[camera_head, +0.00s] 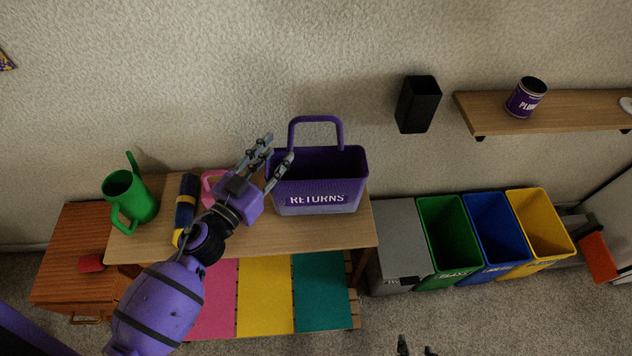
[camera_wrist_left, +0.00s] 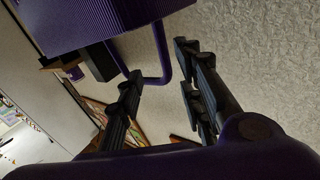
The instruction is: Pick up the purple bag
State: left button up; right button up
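The purple bag (camera_head: 318,190), marked RETURNS, stands upright on the wooden table with its loop handle (camera_head: 316,120) raised. My left gripper (camera_head: 273,151) is open and empty at the bag's left side, near the rim and below the top of the handle. In the left wrist view the bag (camera_wrist_left: 85,22) fills the upper left, and its handle (camera_wrist_left: 150,80) shows beyond the gap between the spread fingers (camera_wrist_left: 160,88). I cannot tell whether a finger touches the bag. Two dark fingertips of my right gripper (camera_head: 416,347) show apart at the bottom edge.
Right are a grey bin (camera_head: 400,240) and green, blue and yellow bins (camera_head: 490,230). A black holder (camera_head: 417,104) hangs above.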

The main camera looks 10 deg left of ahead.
aim_at(290, 134)
pick_arm(q)
jog(key=x, duration=0.8)
jog(key=shift+w+a+r, duration=0.1)
jog(key=shift+a, duration=0.2)
jog(key=shift+c, duration=0.3)
grip_shut()
jog(key=shift+r, duration=0.1)
